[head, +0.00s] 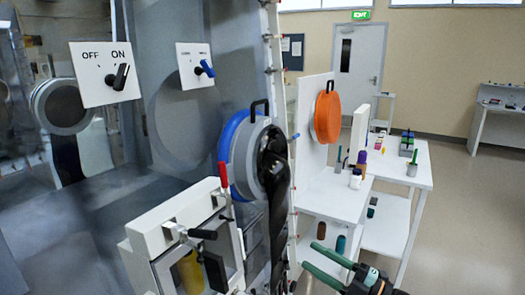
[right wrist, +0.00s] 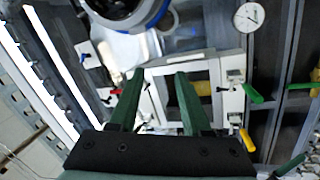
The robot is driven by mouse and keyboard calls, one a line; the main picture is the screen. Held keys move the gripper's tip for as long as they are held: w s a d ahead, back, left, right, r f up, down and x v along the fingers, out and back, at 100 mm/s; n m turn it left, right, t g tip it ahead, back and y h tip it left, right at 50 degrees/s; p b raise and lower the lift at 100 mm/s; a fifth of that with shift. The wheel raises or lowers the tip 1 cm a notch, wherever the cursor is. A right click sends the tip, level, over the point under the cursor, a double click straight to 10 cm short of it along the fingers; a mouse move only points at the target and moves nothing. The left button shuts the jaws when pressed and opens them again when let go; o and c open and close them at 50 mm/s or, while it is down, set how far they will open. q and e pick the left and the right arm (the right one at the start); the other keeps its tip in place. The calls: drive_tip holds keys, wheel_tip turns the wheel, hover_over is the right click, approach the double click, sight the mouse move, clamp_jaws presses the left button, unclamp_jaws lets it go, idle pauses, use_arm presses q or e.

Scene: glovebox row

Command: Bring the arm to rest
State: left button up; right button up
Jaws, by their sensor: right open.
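My right gripper (head: 309,256) shows at the bottom of the head view, with two green fingers pointing left and spread apart. In the right wrist view its fingers (right wrist: 160,75) are also apart, with nothing between them. Beyond them is the white-framed window (right wrist: 204,72) of a small door on the glovebox. In the head view this white door frame (head: 160,240) is at the lower left, left of the gripper and apart from it. My left gripper is in neither view.
A round port with a blue ring (head: 226,155) and a black glove (head: 275,190) is on the glovebox front. An ON/OFF switch panel (head: 103,73) is at upper left. A white bench (head: 325,205) with bottles and an orange disc (head: 327,115) stands at right. Open floor (head: 470,220) lies further right.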

drive_tip(key=s+d+f+m+t+h, duration=0.2)
drive_tip(key=d+f+m+h, duration=0.15)
drive_tip(key=f, duration=0.25)
drive_tip(key=s+d+f+m+t+h, duration=0.1)
drive_tip(key=s+d+f+m+h, duration=0.15)
drive_tip(key=f+m, duration=0.3)
drive_tip(key=s+d+f+m+g+h, duration=0.3)
drive_tip(key=s+d+f+m+h, duration=0.15)
drive_tip(key=s+f, duration=0.65)
drive_tip(key=s+d+f+m+g+h, duration=0.5)
drive_tip(key=s+f, duration=0.4)
drive_tip(key=s, duration=0.5)
drive_tip(key=w+a+m+t+y, duration=0.1)
drive_tip(key=a+m, duration=0.3)
drive_tip(key=a, duration=0.7)
drive_tip(key=shift+w+r+t+y, duration=0.15)
drive_tip(key=shift+r+t+y, duration=0.2)
drive_tip(key=shift+t, duration=0.45)
